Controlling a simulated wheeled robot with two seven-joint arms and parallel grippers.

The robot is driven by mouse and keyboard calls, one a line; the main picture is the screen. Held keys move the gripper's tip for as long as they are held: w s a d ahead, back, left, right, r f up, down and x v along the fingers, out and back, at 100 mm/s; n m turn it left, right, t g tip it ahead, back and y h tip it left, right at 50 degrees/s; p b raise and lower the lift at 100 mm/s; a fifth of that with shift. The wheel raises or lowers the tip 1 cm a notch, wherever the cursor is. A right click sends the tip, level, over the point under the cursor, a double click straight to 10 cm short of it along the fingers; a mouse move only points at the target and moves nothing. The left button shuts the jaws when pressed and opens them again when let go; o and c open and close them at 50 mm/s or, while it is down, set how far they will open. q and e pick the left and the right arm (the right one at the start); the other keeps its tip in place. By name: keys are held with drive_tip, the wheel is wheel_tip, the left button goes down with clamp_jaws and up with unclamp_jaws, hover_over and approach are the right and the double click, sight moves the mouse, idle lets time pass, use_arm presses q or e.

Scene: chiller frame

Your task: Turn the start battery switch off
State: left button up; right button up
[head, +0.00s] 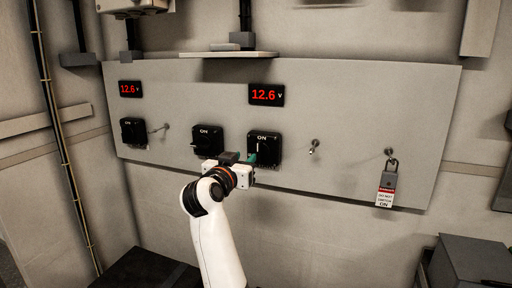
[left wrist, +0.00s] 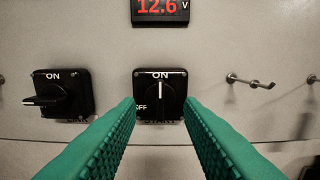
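The start battery switch (head: 264,146) is a black square switch under the right 12.6 V display. In the left wrist view this switch (left wrist: 160,95) has its white pointer upright at ON, with OFF at its left; the lettering below is partly hidden and seems to read START. My left gripper (head: 241,158) is in front of the panel, just below and left of the switch in the head view. In the left wrist view its green fingers (left wrist: 160,112) are apart on either side of the switch, with nothing held; contact with the knob does not show. My right gripper is out of view.
A second black switch (head: 207,140) sits close to the left, its knob sideways. A third switch (head: 133,131) is farther left. Metal pegs (head: 314,146) stick out at the right, and a padlock with a tag (head: 387,183) hangs there. A shelf (head: 228,54) juts out above.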

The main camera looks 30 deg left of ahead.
sight(257, 146)
use_arm(q)
drive_tip(key=p+x, duration=0.2)
drive_tip(key=x, duration=0.7)
drive_tip(key=shift+w, duration=0.4)
clamp_jaws()
